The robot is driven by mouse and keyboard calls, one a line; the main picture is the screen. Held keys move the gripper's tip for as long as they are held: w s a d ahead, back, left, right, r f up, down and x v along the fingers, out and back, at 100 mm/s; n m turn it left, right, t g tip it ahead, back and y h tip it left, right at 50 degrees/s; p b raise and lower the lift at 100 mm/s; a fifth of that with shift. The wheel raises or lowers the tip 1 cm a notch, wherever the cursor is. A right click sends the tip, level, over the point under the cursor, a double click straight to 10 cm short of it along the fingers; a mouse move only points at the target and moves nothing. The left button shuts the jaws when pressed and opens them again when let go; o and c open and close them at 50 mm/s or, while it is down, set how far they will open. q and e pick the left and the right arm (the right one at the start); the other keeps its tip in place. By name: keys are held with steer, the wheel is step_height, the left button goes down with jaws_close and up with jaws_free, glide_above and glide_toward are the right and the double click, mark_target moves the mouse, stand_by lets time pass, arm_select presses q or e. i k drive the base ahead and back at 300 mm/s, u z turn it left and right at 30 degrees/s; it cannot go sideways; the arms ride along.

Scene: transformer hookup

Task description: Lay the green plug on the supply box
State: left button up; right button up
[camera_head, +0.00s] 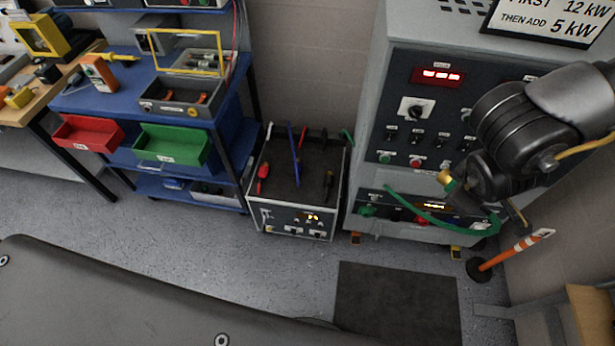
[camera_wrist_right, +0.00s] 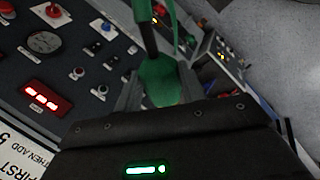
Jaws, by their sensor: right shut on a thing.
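The green plug (camera_wrist_right: 160,82) is between the two fingers of my right gripper (camera_wrist_right: 157,92), which is shut on it. In the head view my right gripper (camera_head: 514,214) is in front of the lower part of the large cabinet, and the plug itself is hard to make out. A green lead (camera_head: 430,216) curves from near the gripper leftward across the cabinet front. The supply box (camera_head: 290,218) stands on the floor left of the cabinet, well apart from the gripper. Its dark top holds a red, a blue and a black lead or plug. My left gripper is out of view.
The tall grey cabinet (camera_head: 390,60) has switches, a red display and a lower socket panel. A blue shelf (camera_head: 110,100) with red and green bins stands left of the supply box. A dark mat (camera_head: 395,305) lies on the floor.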

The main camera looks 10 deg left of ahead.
mark_target(309, 186)
steer(key=k, duration=1.2)
steer(key=z, duration=0.55)
steer(key=i, duration=1)
steer(key=u, duration=0.55)
